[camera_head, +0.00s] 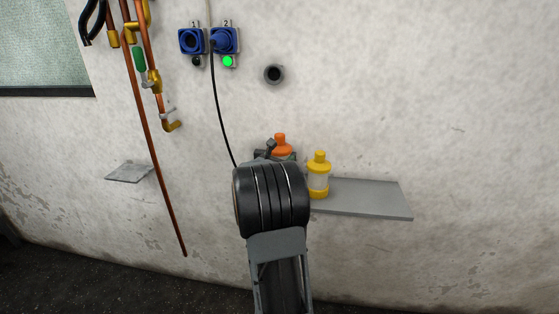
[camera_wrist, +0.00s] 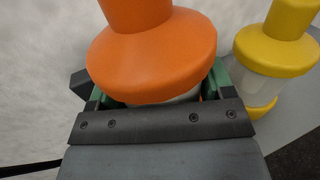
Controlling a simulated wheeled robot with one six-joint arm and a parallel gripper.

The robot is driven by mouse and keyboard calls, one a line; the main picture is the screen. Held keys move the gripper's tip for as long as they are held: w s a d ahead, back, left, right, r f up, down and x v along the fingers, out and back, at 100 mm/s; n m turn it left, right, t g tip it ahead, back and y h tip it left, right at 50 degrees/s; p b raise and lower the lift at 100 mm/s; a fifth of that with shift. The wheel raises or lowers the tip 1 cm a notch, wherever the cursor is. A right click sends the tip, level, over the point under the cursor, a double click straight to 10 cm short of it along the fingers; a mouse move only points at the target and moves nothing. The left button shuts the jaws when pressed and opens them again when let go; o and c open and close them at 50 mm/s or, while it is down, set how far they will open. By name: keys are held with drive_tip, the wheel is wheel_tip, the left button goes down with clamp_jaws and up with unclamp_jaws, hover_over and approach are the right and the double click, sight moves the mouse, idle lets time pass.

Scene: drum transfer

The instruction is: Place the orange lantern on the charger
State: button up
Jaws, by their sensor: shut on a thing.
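The orange lantern (camera_head: 281,144) shows its orange top just beyond my arm in the head view, at the left of the grey shelf. In the wrist view the orange lantern (camera_wrist: 150,58) fills the middle, its clear body partly visible below the orange cap. My gripper (camera_head: 268,152) is shut on it, with the green-lined jaws (camera_wrist: 155,92) on both sides. The lantern looks about upright. Its base is hidden, so I cannot tell what it rests on. No charger can be clearly made out; a black cable (camera_head: 219,115) runs down behind my arm.
A yellow lantern (camera_head: 319,176) stands close on the right, on the grey shelf (camera_head: 370,198); the shelf's right part is bare. A small empty ledge (camera_head: 130,173) and copper pipes (camera_head: 150,140) are on the left. The cable's plug is in blue socket 2 (camera_head: 225,40), above a green light.

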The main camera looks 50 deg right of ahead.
drive_tip(key=shift+f, duration=0.1)
drive_tip(key=o, duration=0.7)
drive_tip(key=shift+f, duration=0.1)
drive_tip(key=o, duration=0.5)
drive_tip(key=shift+c, duration=0.2)
